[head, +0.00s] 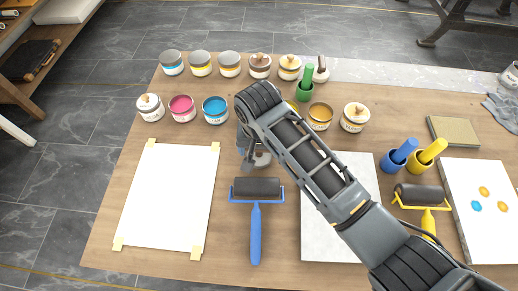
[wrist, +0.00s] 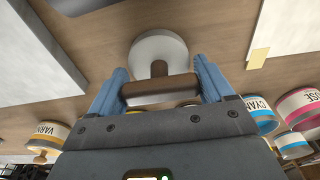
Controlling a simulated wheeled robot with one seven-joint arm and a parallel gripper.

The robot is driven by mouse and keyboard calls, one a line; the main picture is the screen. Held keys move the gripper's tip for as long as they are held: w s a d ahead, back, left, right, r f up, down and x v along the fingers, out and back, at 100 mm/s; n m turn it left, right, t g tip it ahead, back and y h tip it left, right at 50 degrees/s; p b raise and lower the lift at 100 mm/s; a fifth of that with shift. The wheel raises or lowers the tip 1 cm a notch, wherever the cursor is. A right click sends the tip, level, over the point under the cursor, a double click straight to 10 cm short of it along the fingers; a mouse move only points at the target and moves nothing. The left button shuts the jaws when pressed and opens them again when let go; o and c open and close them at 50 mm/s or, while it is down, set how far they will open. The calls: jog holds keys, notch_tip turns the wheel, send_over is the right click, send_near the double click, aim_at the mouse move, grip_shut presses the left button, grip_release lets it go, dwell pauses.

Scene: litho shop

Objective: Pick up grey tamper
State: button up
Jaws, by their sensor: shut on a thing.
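My gripper (wrist: 160,92) is shut on the brown handle (wrist: 160,90) of the grey tamper. In the wrist view, the tamper's round pale grey base (wrist: 158,46) lies beyond the fingers, joined to the handle by a short stem. The blue-grey fingers sit at the two ends of the handle. In the head view, my gripper (head: 249,153) points down, and part of the tamper's base (head: 263,159) shows beside the fingers. My arm hides most of the tamper there. I cannot tell whether the base touches the table.
A blue-handled roller (head: 256,190) lies just in front of the gripper. A white sheet (head: 170,195) is at left and a pale slab (head: 335,175) at right. Ink cans (head: 215,110) stand behind. Another tamper-like tool (head: 321,70) stands at the back of the table (head: 110,225).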

jog(key=shift+r, duration=0.55)
notch_tip(320, 180, up, 3)
jog(key=shift+f, duration=0.15)
jog(key=d+r+b, duration=0.1)
jog(key=d+r, duration=0.6)
jog(key=d, duration=0.4)
jog(key=shift+d, duration=0.35)
jog(key=shift+r, duration=0.1)
jog(key=o, duration=0.7)
jog(key=shift+c, duration=0.2)
jog(key=c, duration=0.5)
jog(key=shift+c, duration=0.2)
jog(key=shift+s, duration=0.15)
